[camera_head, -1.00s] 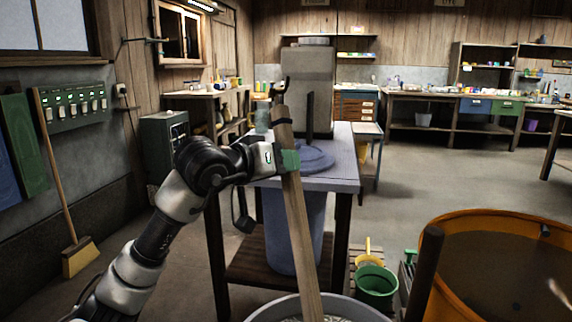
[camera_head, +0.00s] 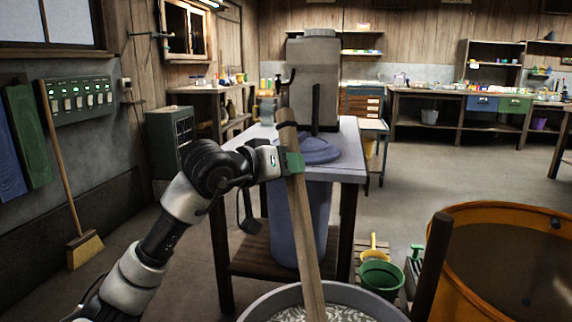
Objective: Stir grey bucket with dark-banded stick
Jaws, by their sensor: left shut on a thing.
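The wooden stick (camera_head: 305,235) has a dark band near its top and slants down into the grey bucket (camera_head: 262,302) at the bottom edge of the view. My left gripper (camera_head: 290,162) is shut on the stick's upper part, where a green patch shows. The stick's lower end stands in pale, streaked contents (camera_head: 345,315) inside the bucket. The bucket's lower part is cut off by the frame. My right gripper is not in view.
A table (camera_head: 345,165) with a tall grey container (camera_head: 313,75) stands behind the stick. A large orange tub (camera_head: 445,268) with brown contents is at the right. A green bucket (camera_head: 382,275) sits between. A broom (camera_head: 84,248) leans on the left wall.

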